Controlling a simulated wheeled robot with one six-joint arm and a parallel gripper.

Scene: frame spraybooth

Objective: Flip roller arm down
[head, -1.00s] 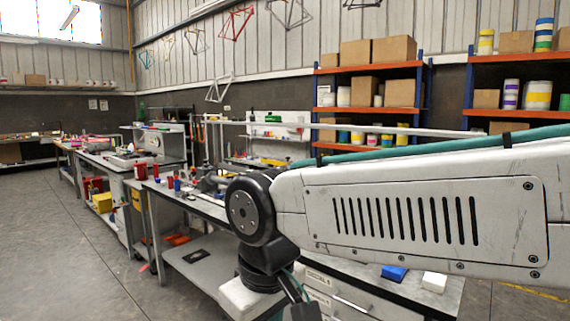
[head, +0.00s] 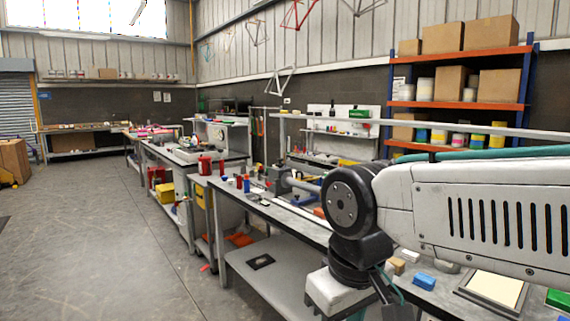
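I cannot pick out the roller arm for certain. A grey cylindrical device (head: 281,181) with a pale bluish bar (head: 306,187) reaching right stands on the near workbench (head: 262,207), just left of my arm's black joint. It is too small to tell whether any part of it is up or down. My white arm crosses the right side, and its wrist hangs down at the bottom centre right.
Red and blue containers (head: 205,165) stand along the benches. A blue block (head: 424,281) and a framed pale panel (head: 493,291) lie on the bench beneath my arm. An orange shelf rack (head: 461,64) holds boxes behind. The grey floor (head: 100,240) at left is clear.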

